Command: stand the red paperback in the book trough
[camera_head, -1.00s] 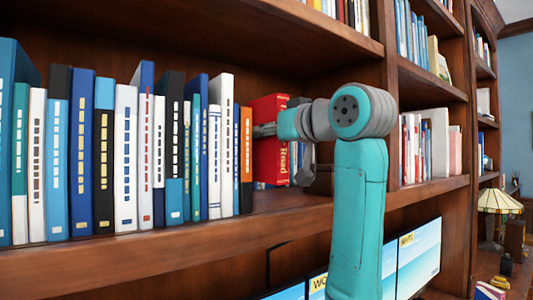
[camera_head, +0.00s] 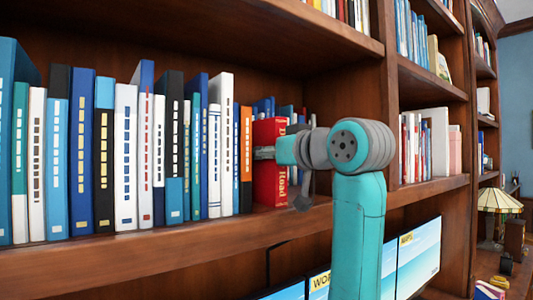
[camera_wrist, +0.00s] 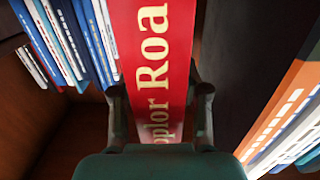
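The red paperback (camera_head: 267,187) is upright in the head view, its spine facing out with gold lettering, just right of the orange book at the end of the row. My gripper (camera_head: 280,165) is shut on it; in the wrist view the fingers (camera_wrist: 160,92) lie along both sides of the red spine (camera_wrist: 178,45). The book's lower end is close to the shelf board; I cannot tell whether it touches. My gripper and arm hide part of the book and the space to its right. I cannot pick out the book trough.
A row of blue, white and black books ends at the orange book (camera_head: 246,160). More blue books (camera_wrist: 62,40) stand deeper in the shelf. The shelf board (camera_head: 150,255) runs below, the upper shelf (camera_head: 300,22) above, and an upright divider (camera_head: 383,70) stands right.

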